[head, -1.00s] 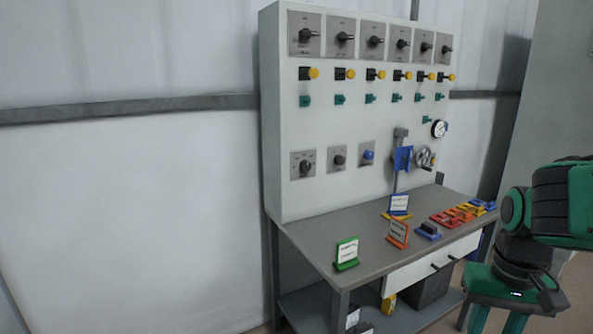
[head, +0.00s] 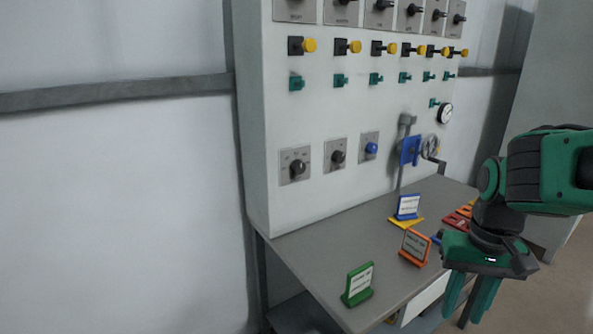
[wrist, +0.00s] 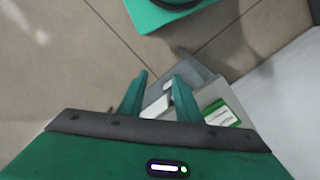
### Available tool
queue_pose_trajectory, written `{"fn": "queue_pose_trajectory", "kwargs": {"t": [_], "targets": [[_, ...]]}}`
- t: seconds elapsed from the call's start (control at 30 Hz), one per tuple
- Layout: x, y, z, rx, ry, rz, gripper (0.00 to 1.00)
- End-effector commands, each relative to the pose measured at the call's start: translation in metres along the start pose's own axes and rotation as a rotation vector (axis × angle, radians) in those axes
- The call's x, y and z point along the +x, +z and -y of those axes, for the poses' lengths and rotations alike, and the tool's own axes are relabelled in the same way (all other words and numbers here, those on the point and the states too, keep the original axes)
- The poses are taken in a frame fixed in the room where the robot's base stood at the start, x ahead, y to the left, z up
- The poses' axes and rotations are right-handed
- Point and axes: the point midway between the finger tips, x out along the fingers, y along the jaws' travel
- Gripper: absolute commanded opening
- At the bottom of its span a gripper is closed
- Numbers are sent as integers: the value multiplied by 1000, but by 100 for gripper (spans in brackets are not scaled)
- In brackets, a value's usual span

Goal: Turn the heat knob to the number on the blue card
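Three knobs sit in a low row on the white panel: a black knob (head: 297,167) on the left, another black knob (head: 338,157) in the middle, and a blue knob (head: 371,148) on the right. I cannot read which is the heat knob. A blue card (head: 407,207) with a white face stands on the bench; its text is too small to read. My gripper (head: 472,306) hangs at the right, pointing down in front of the bench, away from the knobs. In the wrist view its two fingers (wrist: 160,84) are apart with nothing held.
A green card (head: 358,284) and an orange card (head: 415,246) stand on the grey bench (head: 330,262). A blue valve piece (head: 410,151) and a handwheel (head: 429,146) stick out of the panel. Rows of switches and yellow buttons are above. The floor left of the bench is clear.

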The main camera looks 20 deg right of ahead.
Motion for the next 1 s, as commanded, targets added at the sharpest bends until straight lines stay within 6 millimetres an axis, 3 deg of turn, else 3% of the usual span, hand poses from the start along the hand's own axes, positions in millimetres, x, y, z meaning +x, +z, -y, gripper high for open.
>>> {"fn": "queue_pose_trajectory", "kwargs": {"t": [0.23, 0.3, 0.33, 0.47, 0.57, 0.7, 0.8, 0.9, 1.0], "targets": [[0, 0, 0, 0, 0, 0, 31], [-1, 2, -1, -5, -1, -5, 48], [-4, 6, -2, -14, -6, -17, 52], [-6, -17, 21, -124, -7, -94, 52], [-8, -51, 74, -306, -31, -208, 52], [-4, -83, 180, -619, -157, -380, 52], [1, -92, 248, -802, -298, -478, 52], [3, -100, 298, -913, -450, -579, 52], [-5, -112, 334, -961, -596, -698, 52]]}}
